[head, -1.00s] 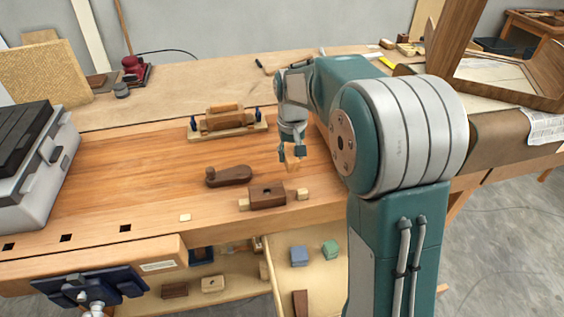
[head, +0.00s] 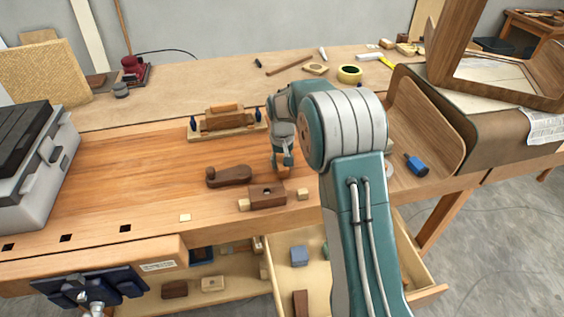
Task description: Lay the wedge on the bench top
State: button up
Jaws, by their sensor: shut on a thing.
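My gripper (head: 283,162) is over the middle of the bench top (head: 120,170), pointing down. It is shut on the wedge (head: 284,174), a small light-wood piece mostly hidden by the fingers and the block in front. The wedge is just behind the dark wooden block with a hole (head: 267,197). I cannot tell whether the wedge touches the bench top.
A dark wooden handle-like piece (head: 228,177) lies left of my gripper. A small light cube (head: 303,194) sits right of the dark block. The bench's left middle is clear.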

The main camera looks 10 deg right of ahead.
jog(key=shift+f, duration=0.1)
jog(key=o, duration=1.2)
notch_tip(320, 180, up, 12)
jog(key=s+r+t, duration=0.3)
jog(key=s+r, duration=0.8)
jog(key=s, duration=0.4)
jog(key=s+f+t, duration=0.1)
jog(key=s, duration=0.5)
jog(key=s+f, duration=0.1)
jog(key=s, duration=0.5)
jog(key=s+f+t, duration=0.1)
jog(key=s, duration=0.6)
jog(key=shift+s+f+t, duration=0.1)
jog(key=shift+f+t, duration=0.05)
jog(key=shift+t, duration=0.15)
